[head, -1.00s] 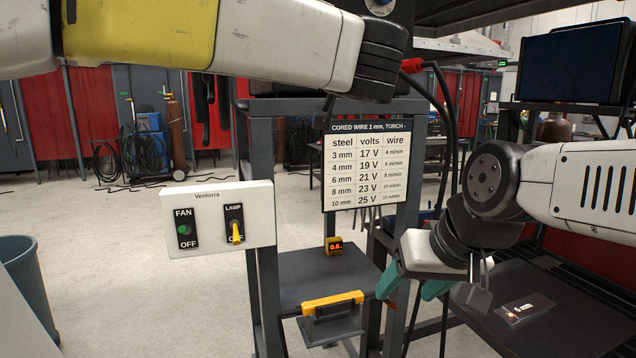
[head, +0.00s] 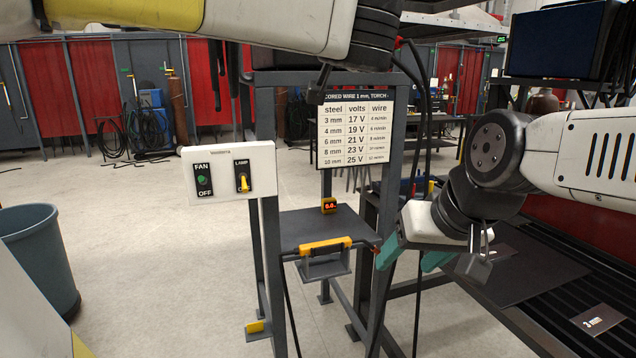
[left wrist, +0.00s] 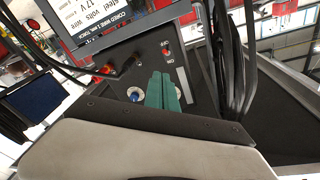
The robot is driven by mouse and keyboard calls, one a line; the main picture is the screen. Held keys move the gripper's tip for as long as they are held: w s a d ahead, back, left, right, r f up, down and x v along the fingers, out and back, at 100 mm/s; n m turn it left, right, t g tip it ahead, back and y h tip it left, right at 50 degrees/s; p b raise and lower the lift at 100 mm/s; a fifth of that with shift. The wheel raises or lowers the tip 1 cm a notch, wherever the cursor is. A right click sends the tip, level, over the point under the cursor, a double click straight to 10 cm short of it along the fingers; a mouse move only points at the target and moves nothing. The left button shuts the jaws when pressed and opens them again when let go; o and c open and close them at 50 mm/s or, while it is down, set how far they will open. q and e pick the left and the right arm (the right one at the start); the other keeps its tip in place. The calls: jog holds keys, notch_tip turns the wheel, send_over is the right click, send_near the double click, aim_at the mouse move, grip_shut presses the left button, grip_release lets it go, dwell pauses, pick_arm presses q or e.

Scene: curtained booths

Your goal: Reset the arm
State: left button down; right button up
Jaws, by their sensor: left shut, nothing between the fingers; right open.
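My left arm (head: 290,22) crosses the top of the head view; its gripper is out of that picture. In the left wrist view my left gripper (left wrist: 162,82) shows its teal fingers shut together, empty, in front of a dark panel (left wrist: 150,60) with a red switch (left wrist: 167,48) and a blue-centred knob (left wrist: 135,94). My right gripper (head: 408,262) is at the right of the head view, its teal fingers apart and empty, pointing down and left beside the dark stand.
A white FAN and LAMP switch box (head: 228,172) is on the stand's left post. A settings chart (head: 356,130) hangs behind. A slatted table (head: 560,310) with a "3 mm" plate (head: 597,320) is at right. A bin (head: 42,255) stands left.

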pick_arm(q)
jog(key=s+a+f+n+g+y, duration=0.1)
jog(key=s+a+f+g, duration=0.25)
jog(key=a+f, duration=0.55)
jog(key=s+a+f+n+g, duration=0.1)
jog(key=s+a+f+g, duration=0.1)
jog(key=a+f+g, duration=0.65)
jog(key=s+d+f+n+h, duration=0.2)
jog(key=s+f+h, duration=0.4)
jog(key=s+f, duration=0.5)
jog(key=shift+s+d+f, duration=0.2)
jog(key=shift+d+f, duration=0.3)
jog(key=shift+f, duration=1.7)
